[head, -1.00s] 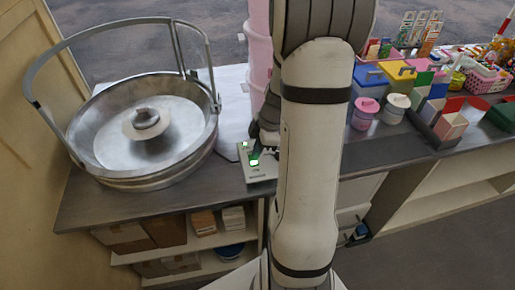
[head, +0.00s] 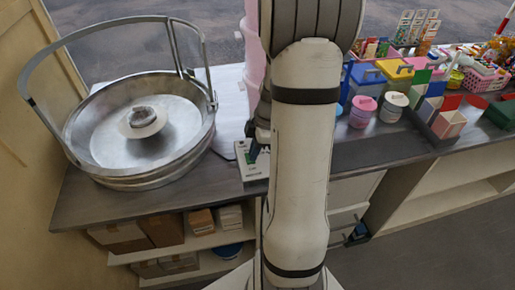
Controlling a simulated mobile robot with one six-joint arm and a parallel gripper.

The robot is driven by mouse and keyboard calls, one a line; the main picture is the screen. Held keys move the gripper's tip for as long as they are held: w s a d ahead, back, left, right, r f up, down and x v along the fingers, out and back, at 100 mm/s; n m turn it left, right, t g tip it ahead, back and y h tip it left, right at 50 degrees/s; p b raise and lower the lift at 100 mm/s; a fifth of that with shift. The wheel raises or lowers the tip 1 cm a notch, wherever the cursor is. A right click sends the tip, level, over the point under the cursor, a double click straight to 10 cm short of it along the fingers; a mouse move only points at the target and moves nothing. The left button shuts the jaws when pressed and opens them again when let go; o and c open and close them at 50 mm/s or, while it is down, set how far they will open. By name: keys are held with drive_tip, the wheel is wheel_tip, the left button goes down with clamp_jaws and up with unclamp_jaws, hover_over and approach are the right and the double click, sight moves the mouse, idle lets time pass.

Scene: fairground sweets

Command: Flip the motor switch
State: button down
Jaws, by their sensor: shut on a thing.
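The motor switch (head: 252,172) is a small pale box with dark markings and a green part, on the counter just right of the big metal bowl. My gripper (head: 252,155) points down at the upper part of this box and is shut on the switch there. The fingers are small and dark in this view, and they hide the part they hold. My arm covers the box's right side.
The round metal bowl (head: 108,163) with a raised hoop handle and central spinner head stands left of the box. A pink cylinder (head: 254,60) stands behind my arm. Pink (head: 362,112) and white (head: 392,107) tubs and coloured boxes crowd the counter at right.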

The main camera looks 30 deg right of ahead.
drive_tip(key=shift+s+a+f, duration=0.2)
drive_tip(key=shift+s+f, duration=0.05)
drive_tip(key=shift+s, duration=0.05)
drive_tip(key=shift+r, duration=0.3)
drive_tip(key=v, duration=1.3)
drive_tip(key=shift+w+r+p, duration=0.4)
drive_tip(key=shift+w+r, duration=0.1)
drive_tip(key=shift+w, duration=0.3)
drive_tip(key=shift+a, duration=0.15)
drive_tip(key=s+a+r+m+t+h, duration=0.1)
drive_tip(key=s+a+m, duration=0.4)
drive_tip(key=a+m, duration=0.2)
drive_tip(key=s+a+r+m+t+h, duration=0.1)
drive_tip(key=s+a+m+h, duration=0.1)
drive_tip(key=s+a+m, duration=0.4)
drive_tip(key=a, duration=0.5)
drive_tip(key=shift+r+m, duration=0.3)
drive_tip(key=shift+m, duration=0.1)
